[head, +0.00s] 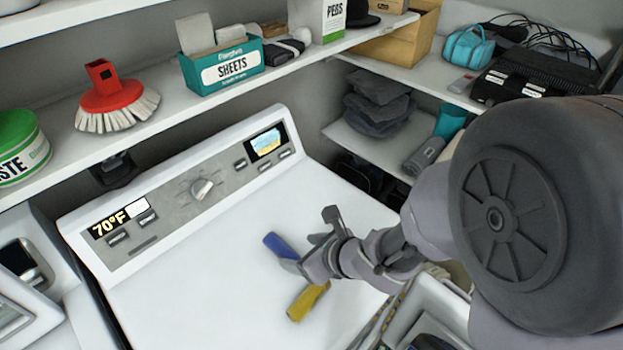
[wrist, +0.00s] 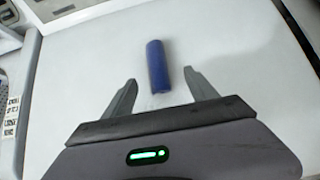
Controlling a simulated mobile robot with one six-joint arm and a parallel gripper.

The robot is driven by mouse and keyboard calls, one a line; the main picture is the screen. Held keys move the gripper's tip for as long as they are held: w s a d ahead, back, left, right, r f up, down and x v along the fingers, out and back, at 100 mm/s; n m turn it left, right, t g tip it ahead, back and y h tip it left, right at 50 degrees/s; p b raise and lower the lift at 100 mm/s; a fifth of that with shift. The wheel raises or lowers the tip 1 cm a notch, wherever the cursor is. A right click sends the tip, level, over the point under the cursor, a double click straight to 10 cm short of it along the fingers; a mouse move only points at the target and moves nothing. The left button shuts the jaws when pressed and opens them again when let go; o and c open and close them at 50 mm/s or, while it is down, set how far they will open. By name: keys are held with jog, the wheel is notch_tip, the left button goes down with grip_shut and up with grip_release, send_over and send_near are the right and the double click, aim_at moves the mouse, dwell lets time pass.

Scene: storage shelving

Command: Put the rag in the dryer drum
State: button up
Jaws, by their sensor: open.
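A small blue roll (head: 280,246) lies on the white top of the machine with the control panel; it also shows in the wrist view (wrist: 156,64). A yellow piece (head: 308,300) lies near it in the head view, partly beside my arm. I cannot tell for sure which of these is the rag. My gripper (head: 312,240) is open and empty, low over the white top. In the wrist view the near end of the blue roll lies between the two spread fingertips (wrist: 160,78), with its far end beyond them. No drum opening is visible.
The machine's control panel (head: 190,195) stands up at the back. A shelf above it holds a red brush (head: 112,98), a teal box of sheets (head: 222,68) and a green tub (head: 22,146). Grey folded cloths (head: 378,105) sit on a right shelf.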

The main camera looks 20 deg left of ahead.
aim_at(287, 251)
jog(key=b+x, duration=0.1)
jog(key=x, duration=0.6)
jog(key=shift+a, duration=0.25)
jog(key=shift+s+d+r, duration=0.1)
jog(key=shift+c, duration=0.2)
grip_shut()
